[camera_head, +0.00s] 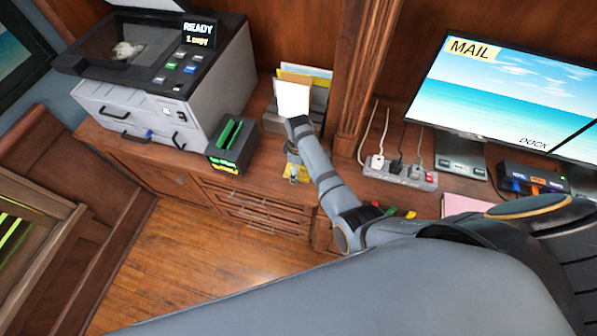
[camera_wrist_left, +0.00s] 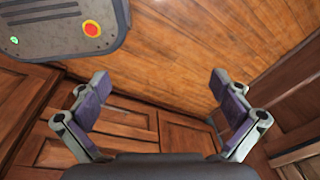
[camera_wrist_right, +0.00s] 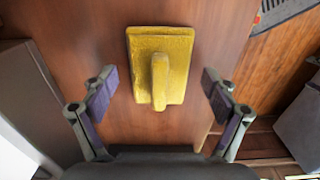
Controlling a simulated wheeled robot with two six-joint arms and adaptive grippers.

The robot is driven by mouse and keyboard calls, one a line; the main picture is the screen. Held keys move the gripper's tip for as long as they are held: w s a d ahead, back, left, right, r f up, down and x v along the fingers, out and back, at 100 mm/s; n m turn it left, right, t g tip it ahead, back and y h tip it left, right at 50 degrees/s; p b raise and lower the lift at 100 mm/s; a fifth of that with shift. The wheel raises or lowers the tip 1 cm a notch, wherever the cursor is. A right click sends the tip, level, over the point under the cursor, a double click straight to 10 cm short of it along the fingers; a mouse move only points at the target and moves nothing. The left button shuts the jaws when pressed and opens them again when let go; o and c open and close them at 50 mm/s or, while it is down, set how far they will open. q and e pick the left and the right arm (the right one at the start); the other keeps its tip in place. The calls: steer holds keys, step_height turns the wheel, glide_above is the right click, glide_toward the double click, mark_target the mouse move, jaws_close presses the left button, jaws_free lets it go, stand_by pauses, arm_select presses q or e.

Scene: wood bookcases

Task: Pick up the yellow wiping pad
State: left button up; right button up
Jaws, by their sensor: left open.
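The yellow wiping pad (camera_wrist_right: 173,45) lies on a brown wood surface in the right wrist view. It is a rectangular pad with an upright grip (camera_wrist_right: 159,82) on its near half. My right gripper (camera_wrist_right: 158,85) is open and empty, one finger on each side of the pad's near part and apart from it. In the head view my right arm hides most of the pad, and a little yellow (camera_head: 293,158) shows beside it. My left gripper (camera_wrist_left: 160,82) is open and empty above the wood floor, with no pad in its view.
A printer (camera_head: 165,75) and a dark box with green slots (camera_head: 232,145) stand left on the cabinet. A paper holder (camera_head: 293,95) is behind my right arm. A power strip (camera_head: 400,172), a monitor (camera_head: 505,95) and a dock (camera_head: 533,180) are to the right.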

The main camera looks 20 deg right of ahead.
steer(key=c, duration=1.1)
